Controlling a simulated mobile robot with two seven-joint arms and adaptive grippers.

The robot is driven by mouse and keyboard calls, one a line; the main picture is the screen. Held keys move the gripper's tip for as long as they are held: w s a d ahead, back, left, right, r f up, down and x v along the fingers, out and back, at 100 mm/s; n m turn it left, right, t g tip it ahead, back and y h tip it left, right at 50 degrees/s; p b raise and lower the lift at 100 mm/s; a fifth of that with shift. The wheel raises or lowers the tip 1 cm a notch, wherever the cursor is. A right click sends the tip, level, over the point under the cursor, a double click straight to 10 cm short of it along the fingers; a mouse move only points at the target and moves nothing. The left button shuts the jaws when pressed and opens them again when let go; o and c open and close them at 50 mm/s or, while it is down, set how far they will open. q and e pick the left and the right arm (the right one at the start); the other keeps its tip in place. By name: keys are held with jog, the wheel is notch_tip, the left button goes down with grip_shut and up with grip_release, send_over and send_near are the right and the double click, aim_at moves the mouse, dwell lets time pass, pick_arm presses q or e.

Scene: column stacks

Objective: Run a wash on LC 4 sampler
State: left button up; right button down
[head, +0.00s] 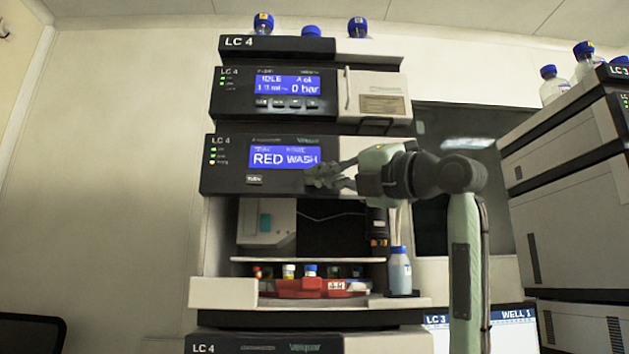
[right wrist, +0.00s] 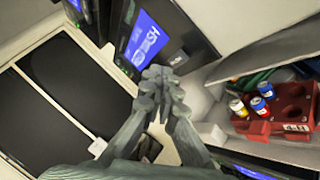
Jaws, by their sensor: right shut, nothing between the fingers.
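The LC 4 sampler (head: 228,180) is the dark-fronted module in the middle of the LC 4 stack. Its blue display (head: 284,158) reads "RED WASH", with smaller text above that I cannot read surely. A small labelled button (head: 255,180) sits below the display at left. My right gripper (head: 318,176) is shut and empty, its fingertips in front of the panel just below the display's right end; I cannot tell if they touch it. The fingers hide that part of the panel. In the right wrist view the shut fingertips (right wrist: 158,78) are near the display (right wrist: 147,38). My left gripper is out of view.
Below the panel, an open bay holds a red tray (head: 300,293) with several capped vials. A blue-capped bottle (head: 399,272) stands at the bay's right. The pump module (head: 230,99) above reads "IDLE" and "0 bar". Another stack (head: 570,210) stands at the right.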

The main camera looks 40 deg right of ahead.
jog(key=shift+s+a, duration=0.45)
jog(key=shift+s, duration=0.25)
jog(key=shift+s+a, duration=0.4)
jog(key=shift+s, duration=0.3)
jog(key=shift+s+a, duration=0.45)
jog(key=shift+s, duration=0.25)
